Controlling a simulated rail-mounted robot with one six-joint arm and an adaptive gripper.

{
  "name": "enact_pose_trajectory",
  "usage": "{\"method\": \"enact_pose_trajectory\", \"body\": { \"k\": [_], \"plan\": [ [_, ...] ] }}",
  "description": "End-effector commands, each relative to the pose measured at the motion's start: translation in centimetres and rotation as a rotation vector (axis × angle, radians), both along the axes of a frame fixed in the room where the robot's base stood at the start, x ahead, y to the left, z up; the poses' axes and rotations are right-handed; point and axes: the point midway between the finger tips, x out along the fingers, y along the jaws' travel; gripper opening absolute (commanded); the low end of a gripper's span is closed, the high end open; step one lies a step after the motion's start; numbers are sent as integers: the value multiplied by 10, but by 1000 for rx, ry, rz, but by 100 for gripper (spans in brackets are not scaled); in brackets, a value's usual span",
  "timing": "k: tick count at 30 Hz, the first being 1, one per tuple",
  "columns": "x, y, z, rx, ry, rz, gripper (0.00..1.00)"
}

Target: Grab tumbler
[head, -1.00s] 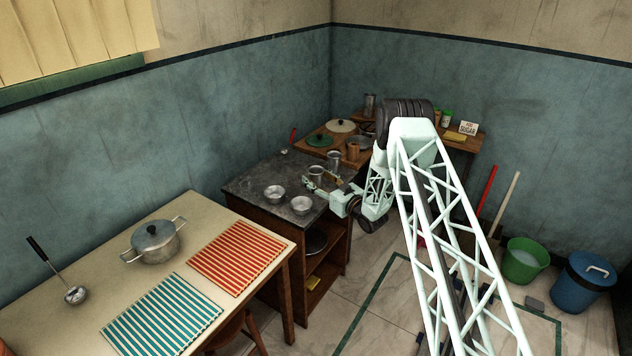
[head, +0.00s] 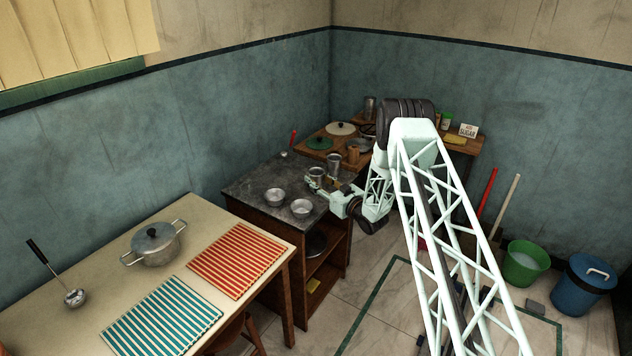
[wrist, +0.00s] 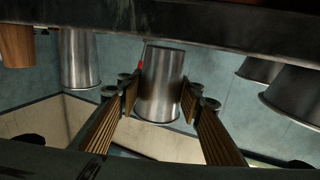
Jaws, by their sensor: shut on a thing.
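Two metal tumblers stand close together at the right end of the dark countertop in the head view. The nearer tumbler (head: 316,172) has my gripper (head: 318,186) at it. In the wrist view, which is upside down, this shiny tumbler (wrist: 161,85) sits between the two ribbed fingers of my gripper (wrist: 160,100), and the gripper is shut on it. I cannot tell whether its base is off the counter. The other tumbler (head: 333,160) stands just behind; a similar metal vessel also shows at the left of the wrist view (wrist: 80,60).
Two metal bowls (head: 275,196) (head: 301,208) stand on the countertop (head: 247,182) left of and nearer than my gripper. A wooden counter (head: 330,142) behind holds lids, a wooden mug and jars. A table (head: 95,275) with a pot (head: 157,244) stands at front left.

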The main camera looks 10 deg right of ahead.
Motion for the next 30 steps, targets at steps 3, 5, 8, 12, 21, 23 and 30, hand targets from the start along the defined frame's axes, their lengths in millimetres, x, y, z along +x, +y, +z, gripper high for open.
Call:
{"method": "enact_pose_trajectory", "body": {
  "k": [3, 5, 8, 12, 21, 23, 30],
  "plan": [
    [0, 0, 10, 0, -1, 0, 22],
    [0, 0, 15, 0, -2, 0, 22],
    [1, 0, 24, 0, -1, 0, 22],
    [-10, 0, 28, 1, 2, 0, 22],
    [-57, 0, 32, 1, 3, 0, 22],
    [-69, 0, 33, 1, 2, 0, 22],
    [-113, 0, 37, 1, 2, -1, 22]
  ]
}}
